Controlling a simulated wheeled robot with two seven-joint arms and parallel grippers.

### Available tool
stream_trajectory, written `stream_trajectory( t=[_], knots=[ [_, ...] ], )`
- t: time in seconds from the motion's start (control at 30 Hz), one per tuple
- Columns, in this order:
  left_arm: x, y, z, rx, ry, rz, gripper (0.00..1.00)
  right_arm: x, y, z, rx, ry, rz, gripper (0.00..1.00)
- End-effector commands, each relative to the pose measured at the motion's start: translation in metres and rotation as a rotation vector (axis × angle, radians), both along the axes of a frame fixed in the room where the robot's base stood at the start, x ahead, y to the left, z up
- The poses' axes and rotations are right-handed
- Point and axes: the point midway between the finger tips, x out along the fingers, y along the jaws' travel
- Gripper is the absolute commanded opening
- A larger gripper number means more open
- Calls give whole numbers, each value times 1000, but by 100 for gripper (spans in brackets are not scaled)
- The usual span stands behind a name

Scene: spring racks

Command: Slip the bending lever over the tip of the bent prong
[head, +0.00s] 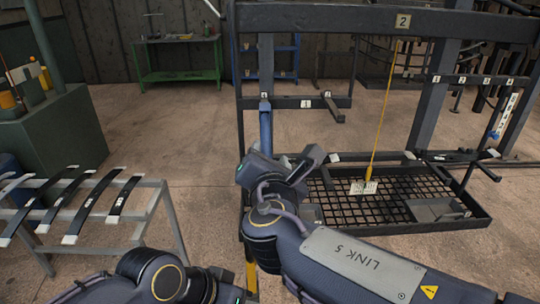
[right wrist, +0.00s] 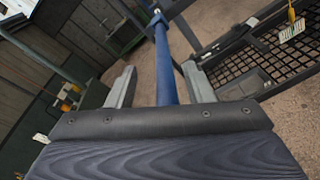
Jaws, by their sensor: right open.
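A blue bar (head: 265,128), which looks like the bending lever, hangs upright at the left post of the dark rack. My right gripper (head: 266,157) is at its lower part. In the right wrist view, the blue bar (right wrist: 166,62) stands between the two open fingers of the right gripper (right wrist: 160,84), with a visible gap on each side. A short dark prong (head: 334,108) sticks out of the rack's rail, right of the number 1 label. Another prong (head: 485,170) juts out at the right. I cannot tell which prong is bent. My left gripper is out of view.
A mesh tray (head: 345,212) spans the rack's foot. A yellow line (head: 381,115) with a tag (head: 363,187) hangs above it. A grey stand (head: 160,205) with dark leaf springs (head: 122,197) is at left. A green bench (head: 178,76) stands behind. The floor between is clear.

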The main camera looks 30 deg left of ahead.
Motion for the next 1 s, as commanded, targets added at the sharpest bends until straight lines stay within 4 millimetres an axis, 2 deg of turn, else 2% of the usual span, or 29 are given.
stream_trajectory(
  t=[0.5, 1.0],
  knots=[
    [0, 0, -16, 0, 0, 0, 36, -61, -37, 10, 5, -4, 2, 47],
    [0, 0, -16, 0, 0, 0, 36, -65, -40, 11, 4, -5, 0, 47]
  ],
)
